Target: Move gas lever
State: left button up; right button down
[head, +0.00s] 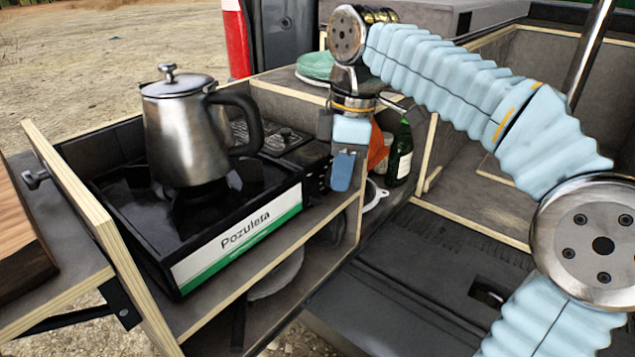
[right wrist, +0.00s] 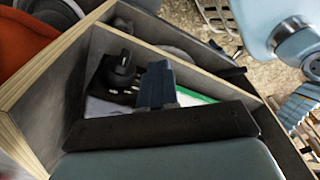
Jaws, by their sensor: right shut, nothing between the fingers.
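The black camping stove (head: 120,205) with the white and green "Pozuleta" label sits in the wooden tailgate box, a steel kettle (head: 185,130) on its burner. My right gripper (head: 342,178) points down at the stove's right end, its blue fingers closed and empty. In the right wrist view the closed fingers (right wrist: 157,82) are beside a dark knob-like part (right wrist: 122,66), which may be the gas lever. In the head view the gripper hides that spot, and I cannot tell whether they touch. My left gripper is not in view.
A green bottle (head: 399,152) and an orange item (head: 378,150) stand close behind my right gripper. Wooden panel edges (head: 350,215) surround the stove's end. A wooden board (head: 18,235) lies at the far left. The grey van floor at the lower middle is clear.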

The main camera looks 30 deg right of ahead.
notch_tip(320, 180, up, 7)
jog(key=p, duration=0.1)
jog(key=shift+s+d+r+p, duration=0.15)
jog(key=shift+d+r+p, duration=0.05)
jog(key=shift+d+p, duration=0.2)
dwell(0.5)
